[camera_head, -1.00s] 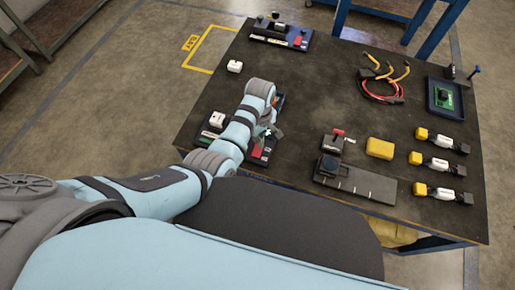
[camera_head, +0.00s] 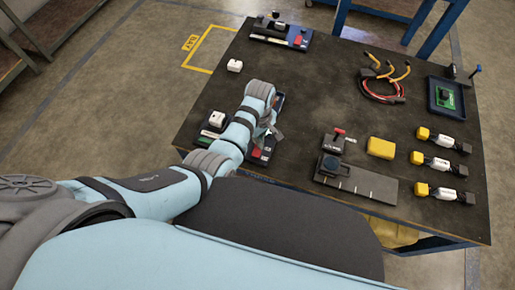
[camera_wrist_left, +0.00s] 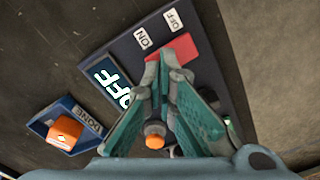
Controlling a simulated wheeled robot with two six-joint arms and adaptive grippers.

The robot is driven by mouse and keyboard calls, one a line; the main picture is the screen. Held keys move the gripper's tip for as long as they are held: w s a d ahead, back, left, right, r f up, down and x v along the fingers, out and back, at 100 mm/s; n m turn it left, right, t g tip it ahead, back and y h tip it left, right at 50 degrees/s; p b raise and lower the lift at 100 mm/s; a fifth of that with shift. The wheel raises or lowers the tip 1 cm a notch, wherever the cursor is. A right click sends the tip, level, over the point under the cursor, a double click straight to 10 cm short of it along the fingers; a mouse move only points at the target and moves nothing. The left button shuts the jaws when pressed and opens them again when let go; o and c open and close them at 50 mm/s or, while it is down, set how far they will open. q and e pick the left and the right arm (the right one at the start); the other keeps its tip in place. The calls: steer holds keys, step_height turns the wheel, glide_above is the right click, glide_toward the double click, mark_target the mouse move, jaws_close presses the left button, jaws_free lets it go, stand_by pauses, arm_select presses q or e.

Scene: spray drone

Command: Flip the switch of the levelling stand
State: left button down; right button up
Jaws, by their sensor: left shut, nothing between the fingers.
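A dark blue stand (camera_head: 260,157) lies on the near left of the table, partly hidden by my left arm in the head view. In the left wrist view the stand's panel (camera_wrist_left: 122,46) has ON and OFF labels, a red switch (camera_wrist_left: 185,48) and a lit display (camera_wrist_left: 112,84) reading OFF. My left gripper (camera_head: 273,133) is over this stand. In the left wrist view its fingers (camera_wrist_left: 165,62) are shut and empty, with the tips overlapping the red switch; I cannot tell whether they touch it. My right gripper is not in view.
An orange button (camera_wrist_left: 65,132) on a blue base marked DONE sits beside the panel. A similar blue unit (camera_head: 280,34) is at the table's far edge. A yellow block (camera_head: 381,148), a grey plate (camera_head: 365,183) and cables (camera_head: 382,88) lie to the right. The middle is clear.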

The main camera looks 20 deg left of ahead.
arm_select(q)
steer(key=shift+f+b, duration=0.4)
steer(key=shift+f, duration=0.25)
step_height(320, 180, up, 7)
steer(key=p, duration=0.8)
steer(key=shift+r, duration=0.15)
steer(key=shift+a+f, duration=0.1)
steer(key=shift+f, duration=0.1)
